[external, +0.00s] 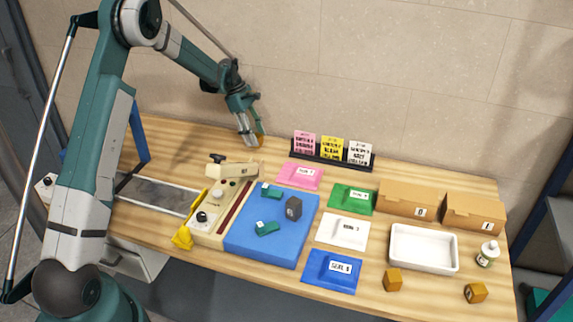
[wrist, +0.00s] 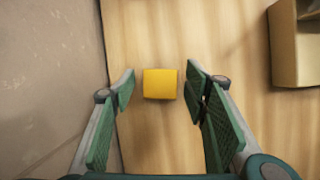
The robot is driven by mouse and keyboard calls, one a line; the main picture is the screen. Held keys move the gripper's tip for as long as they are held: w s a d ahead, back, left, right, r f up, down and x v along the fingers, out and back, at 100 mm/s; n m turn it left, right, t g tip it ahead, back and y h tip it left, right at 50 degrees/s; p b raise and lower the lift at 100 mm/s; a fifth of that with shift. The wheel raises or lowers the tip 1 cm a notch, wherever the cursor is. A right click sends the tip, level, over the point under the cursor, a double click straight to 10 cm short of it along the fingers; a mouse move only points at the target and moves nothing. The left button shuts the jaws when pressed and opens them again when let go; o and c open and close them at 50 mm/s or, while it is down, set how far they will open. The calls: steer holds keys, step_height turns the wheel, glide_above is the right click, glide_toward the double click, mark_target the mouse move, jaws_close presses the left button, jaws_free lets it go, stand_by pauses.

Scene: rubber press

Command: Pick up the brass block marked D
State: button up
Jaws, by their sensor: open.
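A yellow brass block (wrist: 160,84) lies on the wooden table between the spread fingers of my gripper (wrist: 160,86) in the wrist view, with a gap on each side. No letter is readable on its top face. In the external view my gripper (external: 251,140) reaches down at the back of the table near the wall, and a bit of the brass block (external: 260,141) shows beside it. Two other brass blocks sit at the front right, one (external: 393,281) below the white tray and one (external: 476,293) further right; their marks are too small to read.
A beige press part (external: 230,170) stands in front of my gripper. A blue mat (external: 262,245) holds a dark block (external: 293,208) and teal pieces. A card rack (external: 325,158) stands right of my gripper; the wall is close behind. Cardboard boxes (external: 407,199) stand right.

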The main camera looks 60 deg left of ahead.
mark_target(257, 136)
steer(key=shift+d+f, duration=0.15)
steer(key=shift+f, duration=0.15)
stand_by(0.4)
steer(key=shift+w, duration=0.1)
steer(key=c, duration=1.2)
steer(key=shift+r, duration=0.1)
steer(key=shift+r, duration=4.95)
